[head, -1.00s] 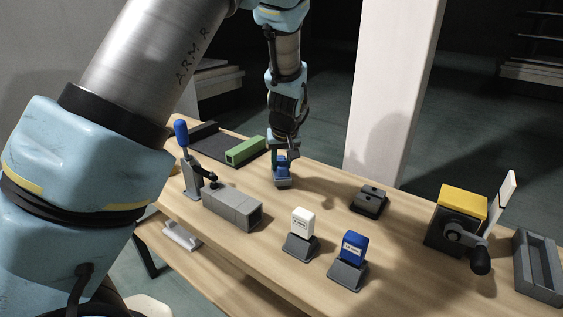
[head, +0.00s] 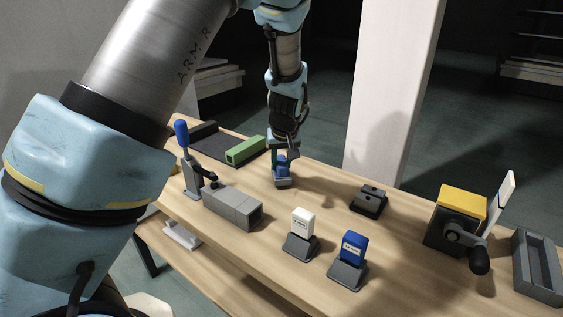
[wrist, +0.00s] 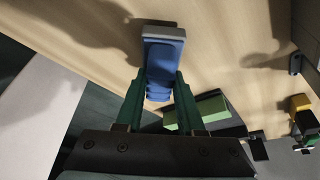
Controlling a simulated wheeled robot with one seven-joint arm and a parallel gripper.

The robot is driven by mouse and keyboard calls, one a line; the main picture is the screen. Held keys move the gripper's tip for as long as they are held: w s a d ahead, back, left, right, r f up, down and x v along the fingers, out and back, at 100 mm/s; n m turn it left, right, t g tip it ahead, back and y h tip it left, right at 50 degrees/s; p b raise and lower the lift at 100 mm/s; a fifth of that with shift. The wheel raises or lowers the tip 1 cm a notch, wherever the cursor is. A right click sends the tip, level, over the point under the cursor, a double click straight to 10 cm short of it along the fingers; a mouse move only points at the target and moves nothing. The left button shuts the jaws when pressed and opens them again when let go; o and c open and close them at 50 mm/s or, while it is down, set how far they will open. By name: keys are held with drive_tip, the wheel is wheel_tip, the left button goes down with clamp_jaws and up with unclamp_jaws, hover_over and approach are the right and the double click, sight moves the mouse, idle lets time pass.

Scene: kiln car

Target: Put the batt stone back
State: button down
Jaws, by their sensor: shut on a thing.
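My gripper (head: 283,158) is shut on a block with a blue upper part and a grey base, which I take to be the batt stone (head: 282,172). It is over the far part of the wooden table, grey base down. In the wrist view, the green fingers (wrist: 160,85) close on both sides of the blue part of the batt stone (wrist: 163,57). The grey end points away from the gripper. I cannot tell whether the base touches the table or hangs just above it.
A green channel block (head: 246,150) lies by a dark mat at the back left. A grey clamp with a blue lever (head: 181,133) stands left. White (head: 303,222) and blue (head: 354,245) blocks sit in grey stands at the front. A dark grey block (head: 369,199) stands right of my gripper.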

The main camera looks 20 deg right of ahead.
drive_tip(key=shift+f+b, duration=0.4)
drive_tip(key=shift+f, duration=0.25)
idle(0.6)
drive_tip(key=shift+c, duration=2.2)
unclamp_jaws()
drive_tip(key=shift+r, duration=0.1)
drive_tip(key=shift+p+v, duration=3.1)
drive_tip(key=shift+v, duration=0.85)
drive_tip(key=shift+s, duration=0.1)
